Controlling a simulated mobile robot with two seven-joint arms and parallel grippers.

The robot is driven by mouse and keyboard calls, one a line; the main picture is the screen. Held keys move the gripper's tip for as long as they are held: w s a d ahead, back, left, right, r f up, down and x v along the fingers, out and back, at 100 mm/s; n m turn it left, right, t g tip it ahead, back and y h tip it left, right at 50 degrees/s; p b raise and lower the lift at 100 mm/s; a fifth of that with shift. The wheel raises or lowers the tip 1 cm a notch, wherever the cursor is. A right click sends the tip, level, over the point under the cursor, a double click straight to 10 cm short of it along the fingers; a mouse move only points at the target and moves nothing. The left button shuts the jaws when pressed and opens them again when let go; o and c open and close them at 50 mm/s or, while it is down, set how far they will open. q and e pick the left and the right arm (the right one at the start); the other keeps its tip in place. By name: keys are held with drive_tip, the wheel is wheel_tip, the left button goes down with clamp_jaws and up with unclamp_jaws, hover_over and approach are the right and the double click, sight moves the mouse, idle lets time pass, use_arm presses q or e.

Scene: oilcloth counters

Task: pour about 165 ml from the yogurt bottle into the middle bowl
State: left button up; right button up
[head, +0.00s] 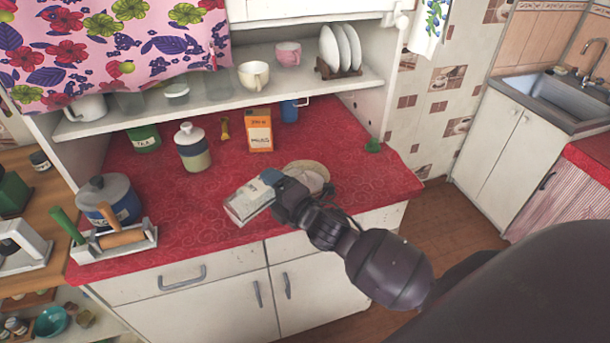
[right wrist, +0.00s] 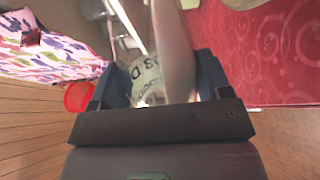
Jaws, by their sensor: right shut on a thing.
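My right gripper (head: 274,184) is shut on a pale bottle (head: 249,203) with a printed label, which I take to be the yogurt bottle. The bottle is tilted well over above the front of the red counter, its far end pointing to the lower left. In the right wrist view the labelled bottle (right wrist: 147,72) sits between the fingers. I cannot make out its mouth or any liquid. A round cream and pink dish (head: 310,171), perhaps a bowl, is partly hidden behind the gripper. I cannot tell separate bowls apart there. My left gripper is not in view.
The red counter (head: 172,208) holds a lidded jar (head: 194,155), an orange carton (head: 259,131), a green tin (head: 145,139) and a blue mug (head: 289,111) at the back. A blue-grey pot (head: 109,200) and a rack (head: 93,250) stand left. A shelf (head: 215,97) overhangs the back.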

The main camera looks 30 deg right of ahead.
drive_tip(key=shift+r+p, duration=0.3)
drive_tip(key=shift+p, duration=0.05)
idle(1.3)
